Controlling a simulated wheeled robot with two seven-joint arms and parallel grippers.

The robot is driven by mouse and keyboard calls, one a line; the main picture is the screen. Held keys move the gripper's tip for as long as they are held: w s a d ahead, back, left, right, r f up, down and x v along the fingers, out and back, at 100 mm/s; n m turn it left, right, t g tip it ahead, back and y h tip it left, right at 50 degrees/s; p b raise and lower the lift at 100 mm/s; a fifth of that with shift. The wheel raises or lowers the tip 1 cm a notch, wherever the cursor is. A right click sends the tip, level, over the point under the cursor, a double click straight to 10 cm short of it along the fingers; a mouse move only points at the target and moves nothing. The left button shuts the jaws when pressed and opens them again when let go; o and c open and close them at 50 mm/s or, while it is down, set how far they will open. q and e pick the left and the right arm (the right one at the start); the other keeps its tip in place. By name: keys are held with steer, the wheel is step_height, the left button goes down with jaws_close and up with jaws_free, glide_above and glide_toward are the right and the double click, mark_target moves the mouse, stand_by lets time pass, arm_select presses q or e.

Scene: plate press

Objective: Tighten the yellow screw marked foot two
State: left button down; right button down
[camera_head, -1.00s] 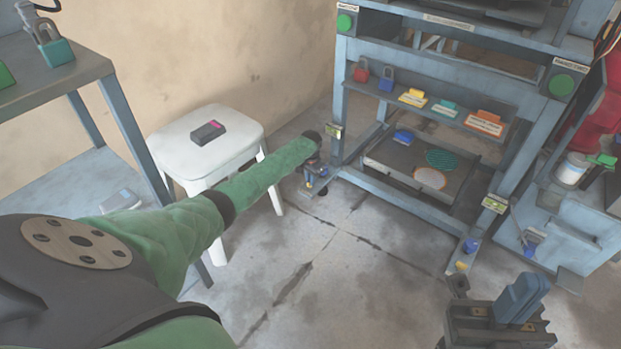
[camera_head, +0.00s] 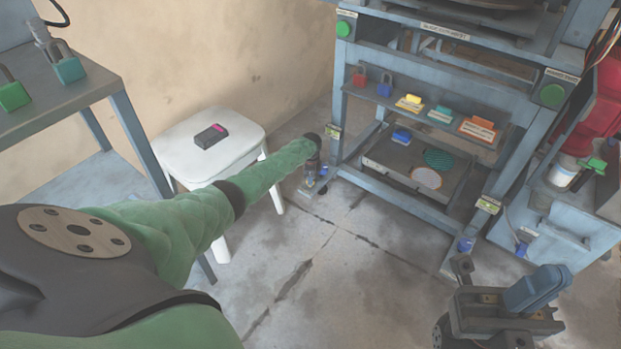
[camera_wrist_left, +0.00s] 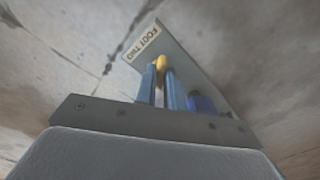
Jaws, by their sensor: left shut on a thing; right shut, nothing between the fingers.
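The yellow screw (camera_wrist_left: 161,63) shows in the left wrist view between the two blue fingers of my left gripper (camera_wrist_left: 158,82). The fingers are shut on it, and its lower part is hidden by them. The label reading FOOT TWO (camera_wrist_left: 147,40) is on the grey foot plate just beyond. In the head view my left gripper (camera_head: 311,185) is low at the press's left front foot, and the screw cannot be made out there. My right gripper (camera_head: 537,288) is shut and empty at the lower right, away from the press.
A blue knob (camera_wrist_left: 201,103) stands close beside the left fingers on the foot plate. The press frame (camera_head: 400,195) rises right behind my left gripper. A white stool (camera_head: 238,132) stands left of my forearm. The floor in the middle is clear.

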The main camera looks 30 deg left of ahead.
arm_select(q)
steer(key=m, duration=0.3)
steer(key=shift+m, duration=1.7)
steer(key=c, duration=1.5)
jaws_free()
steer(key=shift+r, duration=0.15)
